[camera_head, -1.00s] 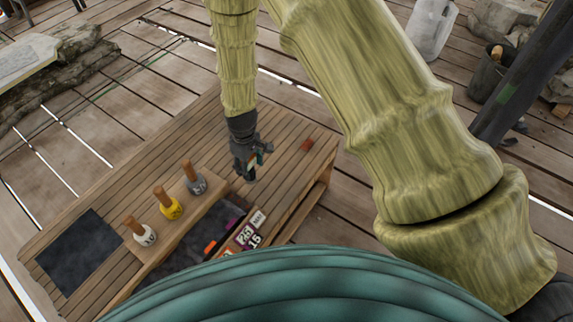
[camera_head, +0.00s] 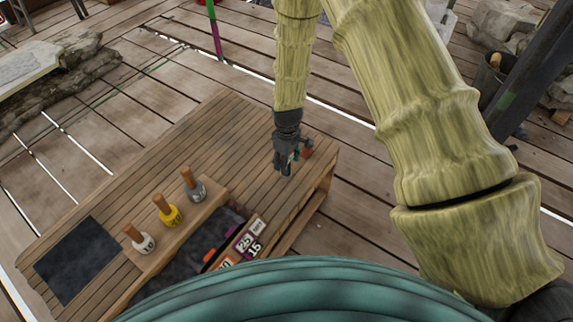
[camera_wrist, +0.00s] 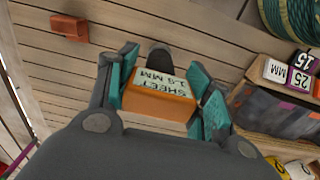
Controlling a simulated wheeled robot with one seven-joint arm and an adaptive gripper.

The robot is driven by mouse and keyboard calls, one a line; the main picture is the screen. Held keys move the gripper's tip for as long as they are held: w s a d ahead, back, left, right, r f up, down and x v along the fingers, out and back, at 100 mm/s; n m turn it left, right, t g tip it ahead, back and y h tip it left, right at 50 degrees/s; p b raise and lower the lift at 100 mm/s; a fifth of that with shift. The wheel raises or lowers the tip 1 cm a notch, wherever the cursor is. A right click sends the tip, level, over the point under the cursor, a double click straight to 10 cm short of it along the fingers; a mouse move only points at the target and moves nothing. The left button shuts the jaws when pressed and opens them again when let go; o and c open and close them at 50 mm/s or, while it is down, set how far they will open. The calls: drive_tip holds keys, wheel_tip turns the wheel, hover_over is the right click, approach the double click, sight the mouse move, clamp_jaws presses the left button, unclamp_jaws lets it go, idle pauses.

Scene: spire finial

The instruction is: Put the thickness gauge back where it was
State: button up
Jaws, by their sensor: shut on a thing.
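My gripper (camera_head: 287,166) is over the right end of the slatted wooden bench (camera_head: 150,150). In the wrist view my gripper (camera_wrist: 165,95) is shut on an orange block (camera_wrist: 158,104) with a pale label, on which "SHEET" and "MM" read upside down. It looks to be the thickness gauge. The block sits between the teal finger pads. In the head view the fingers mostly hide it. I cannot tell how far it is above the boards.
A red-brown block (camera_wrist: 70,27) lies on the bench close by. Wooden-handled weights (camera_head: 168,212) stand along the tray's far side.

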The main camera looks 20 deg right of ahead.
drive_tip(key=shift+f, duration=1.15)
drive_tip(key=shift+f, duration=0.1)
drive_tip(key=o, duration=1.2)
drive_tip(key=shift+o, duration=0.2)
wheel_tip(320, 180, up, 12)
drive_tip(key=shift+r+p, duration=0.1)
drive_tip(key=shift+p, duration=0.35)
drive_tip(key=s+d+f+m, duration=0.1)
drive_tip(key=s+f, duration=0.5)
drive_tip(key=s, duration=0.6)
drive_tip(key=s+d+f+m, duration=0.1)
drive_tip(key=s+f+m, duration=0.3)
drive_tip(key=s, duration=0.8)
drive_tip(key=s+d+f+m, duration=0.1)
drive_tip(key=s+f+m, duration=0.2)
drive_tip(key=s+f, duration=0.4)
drive_tip(key=s, duration=0.5)
drive_tip(key=shift+s+d+f, duration=0.15)
drive_tip(key=shift+s+f, duration=0.05)
drive_tip(key=shift+f, duration=0.2)
